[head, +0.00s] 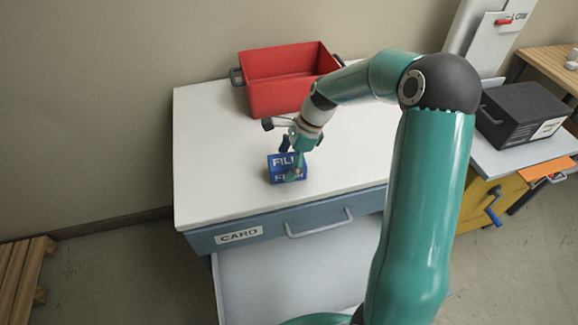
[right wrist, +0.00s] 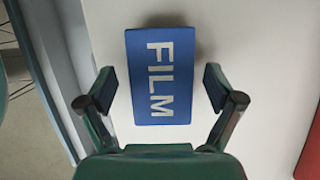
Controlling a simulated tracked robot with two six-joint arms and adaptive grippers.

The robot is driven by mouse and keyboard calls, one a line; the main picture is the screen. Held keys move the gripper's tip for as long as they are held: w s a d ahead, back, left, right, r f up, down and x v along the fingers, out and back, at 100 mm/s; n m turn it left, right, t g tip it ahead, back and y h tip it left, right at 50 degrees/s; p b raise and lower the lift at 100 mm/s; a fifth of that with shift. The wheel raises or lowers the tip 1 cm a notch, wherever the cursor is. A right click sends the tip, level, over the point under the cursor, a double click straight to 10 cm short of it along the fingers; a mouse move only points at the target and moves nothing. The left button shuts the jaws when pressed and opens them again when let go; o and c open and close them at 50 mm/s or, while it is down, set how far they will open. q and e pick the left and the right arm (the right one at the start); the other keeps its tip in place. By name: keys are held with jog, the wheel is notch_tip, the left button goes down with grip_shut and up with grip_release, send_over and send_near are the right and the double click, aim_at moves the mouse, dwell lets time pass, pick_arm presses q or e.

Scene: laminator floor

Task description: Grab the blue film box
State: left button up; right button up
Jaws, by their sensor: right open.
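The blue film box (head: 274,168) stands on the white top of the cabinet, near its front edge, with white FILM lettering. My right gripper (head: 292,160) is right above and around it in the head view, hiding part of its right side. In the right wrist view the box (right wrist: 160,85) lies between the two fingers of the open right gripper (right wrist: 160,90), with a gap on each side. The box reaches beyond the fingertips at the top of that view. My left gripper is not in view.
A red bin (head: 282,90) with dark handles stands at the back of the white cabinet top (head: 225,180). The drawer (head: 290,280) marked CARD below is pulled open. A black machine (head: 522,112) stands at the right. The top left of the box is clear.

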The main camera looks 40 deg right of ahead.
jog(key=shift+f, duration=0.25)
dwell(0.3)
jog(key=c, duration=1.5)
